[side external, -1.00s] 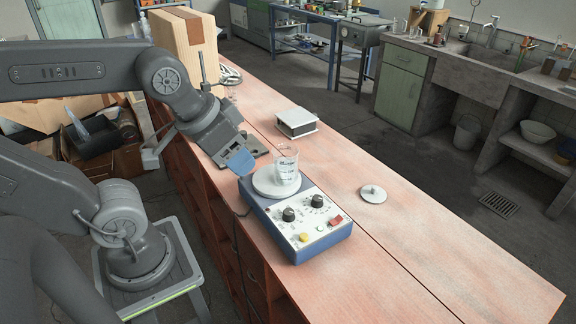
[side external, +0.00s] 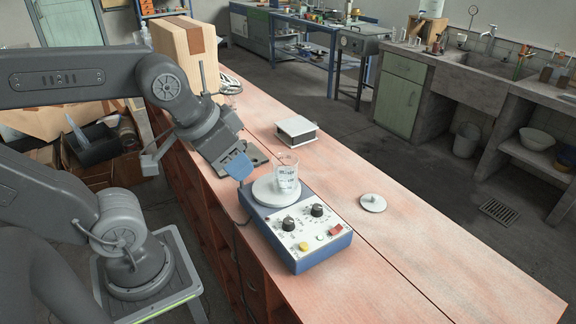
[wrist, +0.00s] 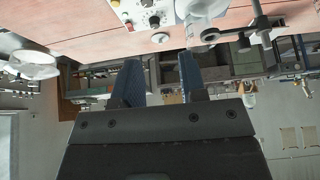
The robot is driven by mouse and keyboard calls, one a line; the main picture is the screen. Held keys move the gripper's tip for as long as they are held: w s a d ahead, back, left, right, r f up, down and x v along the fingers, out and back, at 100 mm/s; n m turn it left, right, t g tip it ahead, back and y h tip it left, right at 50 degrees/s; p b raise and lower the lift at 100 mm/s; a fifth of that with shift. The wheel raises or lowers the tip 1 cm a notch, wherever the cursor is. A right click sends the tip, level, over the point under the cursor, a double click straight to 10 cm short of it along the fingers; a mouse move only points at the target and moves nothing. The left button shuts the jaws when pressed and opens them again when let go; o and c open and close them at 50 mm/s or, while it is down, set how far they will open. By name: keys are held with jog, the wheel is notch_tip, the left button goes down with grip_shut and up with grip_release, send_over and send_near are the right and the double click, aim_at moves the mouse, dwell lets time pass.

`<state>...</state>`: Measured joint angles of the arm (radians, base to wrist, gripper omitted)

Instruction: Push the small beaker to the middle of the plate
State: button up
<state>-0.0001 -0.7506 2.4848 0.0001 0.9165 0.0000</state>
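The small clear glass beaker (side external: 287,173) with dark print stands upright on the round white plate (side external: 262,194) of a blue hotplate. It looks right of the plate's middle in the side view. My gripper (side external: 237,166) is at the plate's upper left, apart from the beaker, with its blue fingertips low and pointing down toward the bench. In the wrist view, the two blue fingers of my gripper (wrist: 160,82) stand apart with nothing between them.
The hotplate's control panel (side external: 312,231) with knobs and coloured buttons faces the front right. A small white disc with a knob (side external: 373,203) lies to the right on the bench. A grey-white box (side external: 297,130) sits behind. The bench's right front is clear.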

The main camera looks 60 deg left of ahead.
jog(key=r, duration=0.2)
jog(key=a+r, duration=0.1)
jog(key=r, duration=0.1)
jog(key=shift+w+r, duration=0.15)
jog(key=shift+r, duration=0.2)
jog(key=c, duration=0.5)
jog(key=a, duration=0.2)
jog(key=w+a+m+g, duration=0.1)
jog(key=a, duration=0.1)
jog(key=w+a+m, duration=0.1)
jog(key=a, duration=0.1)
jog(key=shift+a+g+y, duration=0.1)
jog(key=shift+g+y, duration=0.3)
grip_shut()
jog(key=s+a+m+g+h, duration=0.1)
jog(key=s+a+m, duration=0.15)
jog(key=a, duration=0.65)
jog(key=s+a+m+g+h, duration=0.1)
jog(key=a+m, duration=0.3)
jog(key=a, duration=0.4)
send_near(295, 158)
notch_tip(295, 158, down, 6)
jog(key=w, duration=0.1)
jog(key=shift+w+d+f, duration=0.15)
jog(key=shift+d+f, duration=0.25)
jog(key=shift+f, duration=0.25)
